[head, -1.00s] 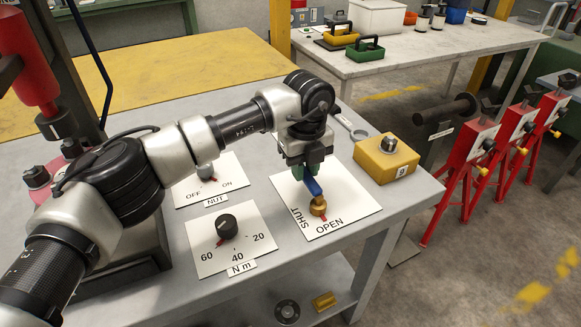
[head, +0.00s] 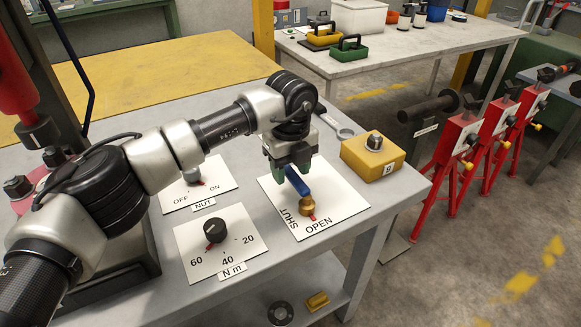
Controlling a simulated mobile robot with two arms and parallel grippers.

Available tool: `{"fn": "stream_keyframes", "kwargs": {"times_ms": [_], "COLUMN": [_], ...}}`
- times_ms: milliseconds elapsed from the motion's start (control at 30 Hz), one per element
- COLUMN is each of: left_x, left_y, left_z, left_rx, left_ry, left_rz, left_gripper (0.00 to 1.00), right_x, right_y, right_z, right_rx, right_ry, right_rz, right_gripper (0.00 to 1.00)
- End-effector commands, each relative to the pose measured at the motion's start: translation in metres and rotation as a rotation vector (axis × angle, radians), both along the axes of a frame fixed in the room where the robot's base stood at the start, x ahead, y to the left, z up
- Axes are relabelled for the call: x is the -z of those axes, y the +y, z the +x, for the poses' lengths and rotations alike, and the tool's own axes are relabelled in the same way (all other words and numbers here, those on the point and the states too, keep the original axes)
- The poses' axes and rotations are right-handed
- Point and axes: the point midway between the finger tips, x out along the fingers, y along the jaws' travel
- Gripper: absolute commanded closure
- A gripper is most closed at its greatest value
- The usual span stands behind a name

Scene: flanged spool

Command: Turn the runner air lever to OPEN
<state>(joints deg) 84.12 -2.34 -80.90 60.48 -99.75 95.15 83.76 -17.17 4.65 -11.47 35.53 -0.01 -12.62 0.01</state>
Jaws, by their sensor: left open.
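The runner air lever has a blue handle (head: 298,183) on a brass valve body (head: 307,205), mounted on a white plate (head: 338,190) marked SHUT at left and OPEN at the front. The handle slants from the valve towards the back left. A small red mark shows at the valve's front, by the word OPEN. My left gripper (head: 289,166), with green fingertips, is open and points down over the handle's far end. The handle's tip is partly hidden at the fingers, and I cannot tell whether they touch it. My right gripper is not in view.
Left of the lever are a black torque dial (head: 214,230) and a NUT switch (head: 192,176) on their own plates. A yellow box (head: 372,158) marked 9 stands to the right. Red stands (head: 465,160) stand on the floor beyond the bench edge.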

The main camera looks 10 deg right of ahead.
Motion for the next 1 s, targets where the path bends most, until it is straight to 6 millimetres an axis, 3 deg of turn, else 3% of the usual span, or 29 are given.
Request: {"fn": "stream_keyframes", "kwargs": {"times_ms": [167, 500, 700, 1000], "left_x": [-0.008, -0.072, -0.1, -0.108], "left_y": [0.0, 0.0, 0.0, 0.0], "left_z": [0.0, 0.001, 0.001, 0.0], "left_rx": [0.001, -0.001, -0.001, 0.0], "left_ry": [-0.002, -0.004, -0.002, 0.001], "left_rz": [0.0, 0.0, 0.0, 0.001], "left_gripper": [0.51, 0.51, 0.51, 0.51], "right_x": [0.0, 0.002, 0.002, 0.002], "right_y": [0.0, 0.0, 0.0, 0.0], "right_z": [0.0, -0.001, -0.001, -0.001], "right_rx": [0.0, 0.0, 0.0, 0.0], "right_ry": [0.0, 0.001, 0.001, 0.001], "right_rz": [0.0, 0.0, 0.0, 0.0], "right_gripper": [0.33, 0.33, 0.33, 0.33]}}
